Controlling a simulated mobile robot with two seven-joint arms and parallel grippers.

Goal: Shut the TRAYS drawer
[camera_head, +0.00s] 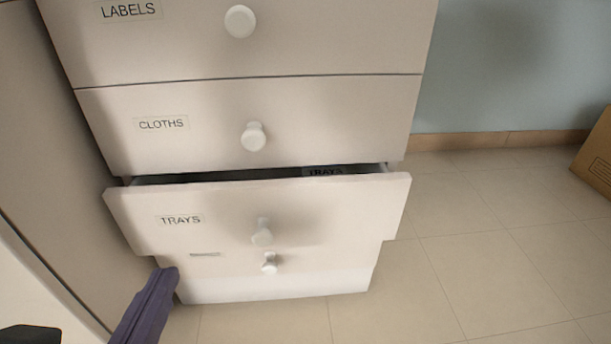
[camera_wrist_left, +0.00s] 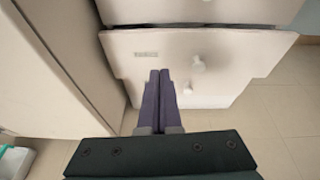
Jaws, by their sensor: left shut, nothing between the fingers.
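The TRAYS drawer (camera_head: 330,215) is pulled partly out, with a dark gap along its top edge. Its front is pale, with a label at left and a round white knob (camera_head: 262,233) near the middle. In the left wrist view the drawer front (camera_wrist_left: 245,60) fills the upper middle, with its knob (camera_wrist_left: 198,63) right of the fingers. My left gripper (camera_head: 168,275) has purple fingers, shut and empty, at the lower left of the drawer front. The fingers also show in the left wrist view (camera_wrist_left: 160,75). Whether they touch the drawer I cannot tell. My right gripper is not in view.
The CLOTHS drawer (camera_head: 330,125) and LABELS drawer (camera_head: 330,40) above are shut. A lower drawer's knob (camera_head: 269,265) shows beneath. A pale panel (camera_head: 45,160) stands close on the left. Tiled floor (camera_head: 480,260) is clear at right; a cardboard box (camera_head: 597,155) stands at far right.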

